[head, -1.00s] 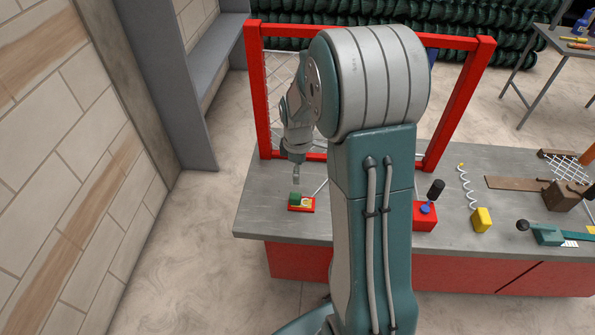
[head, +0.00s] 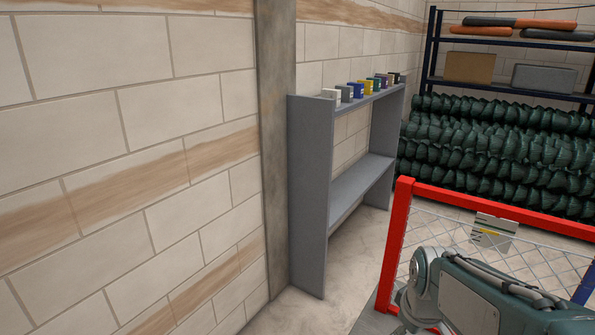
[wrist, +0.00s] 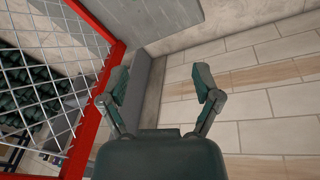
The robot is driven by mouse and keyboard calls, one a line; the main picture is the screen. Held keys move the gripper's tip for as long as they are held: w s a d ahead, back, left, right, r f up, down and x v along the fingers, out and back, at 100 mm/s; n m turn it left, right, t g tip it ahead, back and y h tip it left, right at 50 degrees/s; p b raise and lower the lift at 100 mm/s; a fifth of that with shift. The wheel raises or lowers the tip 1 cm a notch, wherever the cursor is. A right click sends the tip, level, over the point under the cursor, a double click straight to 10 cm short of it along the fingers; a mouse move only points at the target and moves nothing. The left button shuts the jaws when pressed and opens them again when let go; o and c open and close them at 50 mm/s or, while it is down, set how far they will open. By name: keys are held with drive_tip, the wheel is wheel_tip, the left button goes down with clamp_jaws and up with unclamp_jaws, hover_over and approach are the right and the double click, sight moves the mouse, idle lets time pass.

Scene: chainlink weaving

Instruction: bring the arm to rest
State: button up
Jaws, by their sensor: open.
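My gripper (wrist: 160,85) shows in the wrist view with its two fingers spread wide and nothing between them. Beyond the fingers are the grey shelf unit and the tiled wall. In the head view, part of my arm is at the lower right, in front of the red frame (head: 398,235) with its wire mesh. The gripper itself cannot be made out there. In the wrist view the red frame (wrist: 98,105) with its mesh stands to the left of the fingers, and no contact shows.
A grey shelf unit (head: 310,200) with several small boxes stands against the tiled wall (head: 130,170). Rolls of green mesh (head: 490,150) are stacked at the back, beside a dark rack (head: 432,60). Only a sliver of the bench shows. Some floor (head: 300,312) by the wall is clear.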

drive_tip(key=s+a+r+m+t, duration=0.1)
drive_tip(key=s+a+r+m, duration=0.1)
drive_tip(key=s, duration=0.4)
drive_tip(key=s+a+r+m+t, duration=0.1)
drive_tip(key=s+a+r+m, duration=0.1)
drive_tip(key=s, duration=0.3)
drive_tip(key=shift+s+a+r+m+t, duration=0.3)
drive_tip(key=shift+s+r+m+t, duration=0.1)
drive_tip(key=shift+r+m, duration=0.4)
